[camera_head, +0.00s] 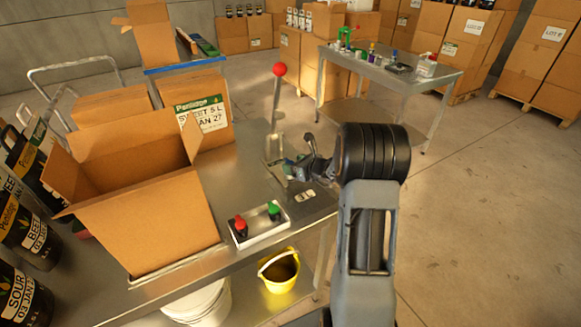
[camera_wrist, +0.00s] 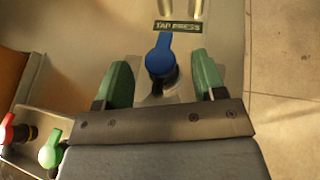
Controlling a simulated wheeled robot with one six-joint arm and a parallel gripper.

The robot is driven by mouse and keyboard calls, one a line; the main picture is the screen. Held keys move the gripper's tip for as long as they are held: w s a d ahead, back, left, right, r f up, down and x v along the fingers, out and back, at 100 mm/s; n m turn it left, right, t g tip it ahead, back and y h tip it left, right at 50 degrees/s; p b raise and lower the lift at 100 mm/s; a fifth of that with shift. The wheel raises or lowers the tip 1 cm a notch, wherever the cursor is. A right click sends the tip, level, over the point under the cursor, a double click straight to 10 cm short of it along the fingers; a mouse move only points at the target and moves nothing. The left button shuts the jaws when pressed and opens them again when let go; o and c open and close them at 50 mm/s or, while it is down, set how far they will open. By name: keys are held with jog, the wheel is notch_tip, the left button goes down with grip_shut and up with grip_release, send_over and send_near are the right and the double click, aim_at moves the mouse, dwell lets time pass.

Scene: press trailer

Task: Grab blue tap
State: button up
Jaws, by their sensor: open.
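The blue tap (camera_wrist: 160,55) stands upright on the metal bench top, below a plate marked "TAP PRESS" (camera_wrist: 179,26) in the wrist view. My gripper (camera_wrist: 163,82) is open, with one green finger on each side of the blue tap and a visible gap on both sides. The tap's dark lower part is partly hidden by my gripper's body. In the head view my gripper (camera_head: 307,160) is over the bench beside the press, which has a lever with a red knob (camera_head: 279,70). The tap is hard to make out there.
A tray (camera_head: 259,226) with a red tap (camera_head: 240,224) and a green tap (camera_head: 274,211) sits at the bench's front edge. An open cardboard box (camera_head: 150,225) stands to the left. A yellow bucket (camera_head: 279,285) is below. A second table (camera_head: 390,75) stands behind.

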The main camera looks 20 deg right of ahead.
jog(key=shift+x, duration=1.3)
jog(key=c, duration=1)
